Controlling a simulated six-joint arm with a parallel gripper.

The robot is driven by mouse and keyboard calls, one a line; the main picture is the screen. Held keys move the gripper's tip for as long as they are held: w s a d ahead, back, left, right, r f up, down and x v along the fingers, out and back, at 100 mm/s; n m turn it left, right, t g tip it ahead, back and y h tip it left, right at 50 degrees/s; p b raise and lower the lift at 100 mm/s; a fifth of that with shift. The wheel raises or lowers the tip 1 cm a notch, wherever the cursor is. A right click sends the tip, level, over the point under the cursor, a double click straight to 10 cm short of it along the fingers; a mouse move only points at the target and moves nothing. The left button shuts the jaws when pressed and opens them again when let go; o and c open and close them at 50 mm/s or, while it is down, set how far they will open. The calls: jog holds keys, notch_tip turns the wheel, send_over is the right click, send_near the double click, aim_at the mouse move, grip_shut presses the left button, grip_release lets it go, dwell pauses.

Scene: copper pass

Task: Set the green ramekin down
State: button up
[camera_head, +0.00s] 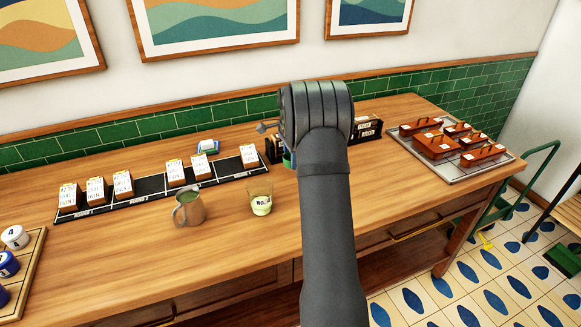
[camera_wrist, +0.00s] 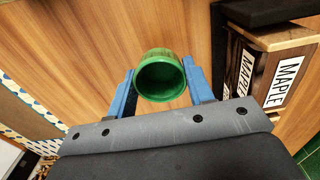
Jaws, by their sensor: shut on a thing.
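The green ramekin (camera_wrist: 160,80) is round, and the wrist view looks into its dark green inside. My gripper (camera_wrist: 158,70) is shut on it, with one blue finger against each side. Wooden tabletop (camera_wrist: 95,45) shows beyond the ramekin; I cannot tell whether its base touches the wood. In the head view my wrist and forearm hide most of the gripper, and only a small bit of blue and green shows at the left edge of my wrist.
Dark boxes (camera_wrist: 272,75), one labelled MAPLE, stand close on the right in the wrist view.

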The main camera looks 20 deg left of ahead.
jog(key=shift+a+f, duration=0.1)
jog(key=shift+f, duration=1.95)
jog(key=shift+f, duration=0.1)
jog(key=o, duration=1)
notch_tip(320, 180, up, 12)
notch_tip(320, 180, down, 12)
jog(key=shift+f, duration=0.25)
jog(key=shift+r, duration=2.15)
